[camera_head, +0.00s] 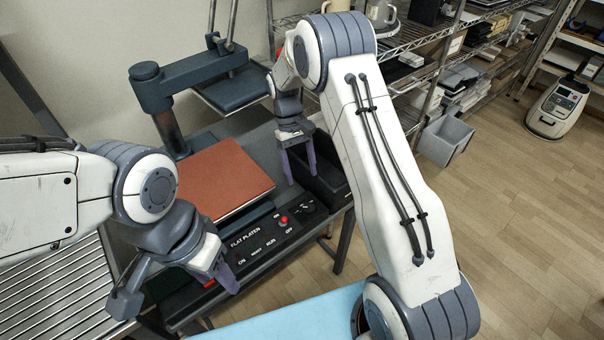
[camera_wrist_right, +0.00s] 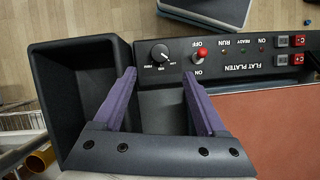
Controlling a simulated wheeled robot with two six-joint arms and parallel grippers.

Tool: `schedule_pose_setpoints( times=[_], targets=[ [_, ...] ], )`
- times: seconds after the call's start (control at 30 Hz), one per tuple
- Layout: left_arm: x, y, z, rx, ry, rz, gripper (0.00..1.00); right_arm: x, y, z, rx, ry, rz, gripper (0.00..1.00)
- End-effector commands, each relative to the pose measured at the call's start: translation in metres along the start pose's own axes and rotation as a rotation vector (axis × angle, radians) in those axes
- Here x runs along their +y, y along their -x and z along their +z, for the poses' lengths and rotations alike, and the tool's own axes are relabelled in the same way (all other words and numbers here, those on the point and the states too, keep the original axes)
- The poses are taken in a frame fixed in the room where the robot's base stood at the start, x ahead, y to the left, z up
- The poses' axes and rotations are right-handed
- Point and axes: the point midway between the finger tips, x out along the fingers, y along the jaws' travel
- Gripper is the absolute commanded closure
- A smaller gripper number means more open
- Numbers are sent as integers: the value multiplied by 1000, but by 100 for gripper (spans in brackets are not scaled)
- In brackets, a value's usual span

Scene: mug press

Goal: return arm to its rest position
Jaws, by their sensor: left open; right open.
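My right gripper (camera_head: 300,168) is open and empty. It hangs above the right part of the press, between the brown platen (camera_head: 215,178) and the black bin (camera_head: 327,185). In the right wrist view, its purple fingers (camera_wrist_right: 160,76) are spread over the gap between the bin (camera_wrist_right: 42,85) and the control panel (camera_wrist_right: 225,55), with nothing between them. My right arm reaches forward across the head view. My left gripper (camera_head: 177,290) is open and empty, low in front of the press's left side.
The upper press plate (camera_head: 230,90) hangs on its post behind the platen. The control panel (camera_head: 262,245) has a red knob. A grey bin (camera_head: 446,141) stands right.

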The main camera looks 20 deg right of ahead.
Motion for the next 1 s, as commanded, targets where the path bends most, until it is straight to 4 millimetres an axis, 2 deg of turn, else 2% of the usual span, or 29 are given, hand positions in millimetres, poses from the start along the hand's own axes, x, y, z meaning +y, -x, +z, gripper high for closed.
schedule_pose_setpoints(
  times=[0.33,0.47,0.57,0.73,0.9,1.0],
  targets=[
    [0,1,0,0,0,0,50,-2,2,1,4,3,2,26],
    [0,4,0,0,0,0,50,-24,23,16,37,36,13,26],
    [1,10,0,0,0,0,50,-58,50,44,87,89,28,26],
    [1,18,-1,0,0,0,50,-120,85,115,191,201,44,26],
    [2,27,-2,0,0,0,50,-161,94,196,290,316,42,26],
    [2,31,-2,0,0,0,50,-174,89,239,340,376,34,26]
  ],
)
